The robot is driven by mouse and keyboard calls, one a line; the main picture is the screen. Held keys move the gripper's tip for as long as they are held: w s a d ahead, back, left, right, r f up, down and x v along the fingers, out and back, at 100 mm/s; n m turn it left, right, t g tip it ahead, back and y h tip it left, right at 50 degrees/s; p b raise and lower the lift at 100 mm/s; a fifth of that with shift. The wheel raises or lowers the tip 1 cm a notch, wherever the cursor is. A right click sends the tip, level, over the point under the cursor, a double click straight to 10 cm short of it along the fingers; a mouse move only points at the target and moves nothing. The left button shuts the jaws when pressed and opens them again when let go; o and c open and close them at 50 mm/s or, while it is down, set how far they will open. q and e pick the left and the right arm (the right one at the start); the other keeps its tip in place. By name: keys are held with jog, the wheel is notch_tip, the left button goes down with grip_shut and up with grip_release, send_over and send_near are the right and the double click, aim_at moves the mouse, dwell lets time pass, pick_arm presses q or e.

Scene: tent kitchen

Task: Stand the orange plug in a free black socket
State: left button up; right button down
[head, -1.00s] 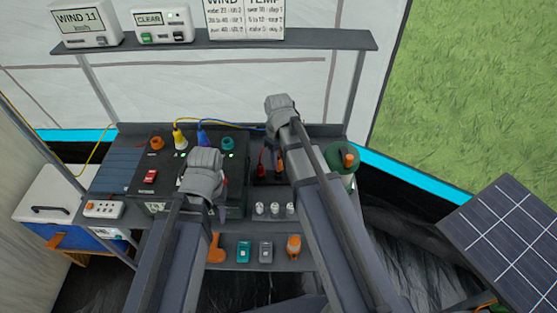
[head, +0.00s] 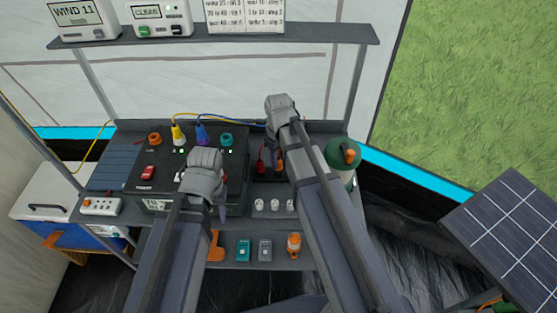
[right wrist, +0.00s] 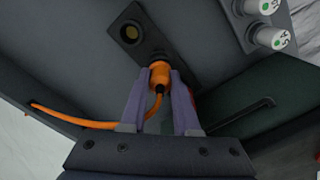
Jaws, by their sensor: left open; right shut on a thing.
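The orange plug (right wrist: 160,74) is between the fingertips of my right gripper (right wrist: 161,80), which is shut on it; its orange cord (right wrist: 75,121) loops away to the left. The plug's far end is at the lower part of a black socket strip (right wrist: 148,44); I cannot tell whether it is in a socket or just over it. One empty round socket (right wrist: 130,34) shows at the strip's other end. In the head view the strip is mostly hidden by my right arm. My left gripper (head: 221,207) is open and empty over the front of the black power box.
The power box (head: 133,182) carries a yellow plug (head: 178,136), a blue plug (head: 201,135) and orange and teal sockets. Small white knobs (head: 260,205) stand in front of the strip. A green canister (head: 343,155) stands at the right. A shelf (head: 300,36) spans above.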

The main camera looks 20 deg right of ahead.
pick_arm(q)
jog(key=shift+f+b, duration=0.45)
jog(key=shift+f, duration=0.1)
pick_arm(e)
jog(key=shift+f, duration=0.55)
jog(key=c, duration=0.6)
grip_release()
jog(key=shift+r, duration=0.1)
pick_arm(q)
jog(key=shift+r, duration=0.15)
pick_arm(e)
jog(key=shift+o, duration=0.2)
notch_tip(320, 180, up, 8)
jog(key=p, duration=0.8)
pick_arm(q)
notch_tip(320, 180, up, 8)
jog(key=shift+f, duration=0.25)
pick_arm(e)
jog(key=shift+f, duration=0.2)
